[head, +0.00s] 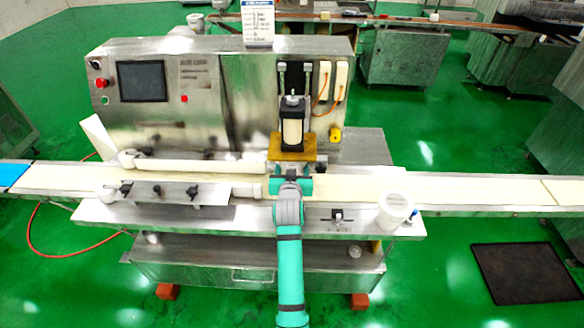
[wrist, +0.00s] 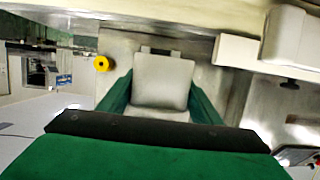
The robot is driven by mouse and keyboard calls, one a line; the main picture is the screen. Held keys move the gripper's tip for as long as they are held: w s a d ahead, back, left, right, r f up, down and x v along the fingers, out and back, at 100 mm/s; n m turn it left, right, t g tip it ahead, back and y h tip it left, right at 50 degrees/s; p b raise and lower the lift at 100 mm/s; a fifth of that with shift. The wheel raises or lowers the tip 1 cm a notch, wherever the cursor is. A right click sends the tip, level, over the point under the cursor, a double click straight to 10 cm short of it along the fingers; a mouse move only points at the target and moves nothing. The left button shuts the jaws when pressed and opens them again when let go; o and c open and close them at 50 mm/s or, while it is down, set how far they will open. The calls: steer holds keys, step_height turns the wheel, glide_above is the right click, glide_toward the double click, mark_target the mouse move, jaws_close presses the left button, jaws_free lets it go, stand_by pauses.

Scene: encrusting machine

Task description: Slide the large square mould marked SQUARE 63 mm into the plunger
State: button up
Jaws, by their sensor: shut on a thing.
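My gripper (head: 291,184) is over the conveyor, just in front of the plunger, with its teal fingers pointing toward the machine. In the wrist view its green fingers are shut on the two sides of a pale grey square block, the mould (wrist: 160,82). No marking on the mould can be read. In the head view the mould is mostly hidden by my gripper. The plunger (head: 293,125), a black and white cylinder above a brownish-yellow plate (head: 306,147), stands just beyond. I cannot tell whether the mould touches it.
The pale conveyor belt (head: 460,191) runs left to right below my gripper. A yellow knob (head: 335,134) sits right of the plunger and also shows in the wrist view (wrist: 101,63). A white round container (head: 395,210) stands on the front ledge at right. A touchscreen (head: 140,81) is at left.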

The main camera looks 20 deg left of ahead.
steer(key=shift+w+a+r, duration=0.1)
steer(key=shift+w, duration=0.3)
steer(key=o, duration=1.9)
steer(key=s+d, duration=0.3)
steer(key=s, duration=0.8)
steer(key=shift+s+d, duration=0.15)
steer(key=shift+s, duration=0.1)
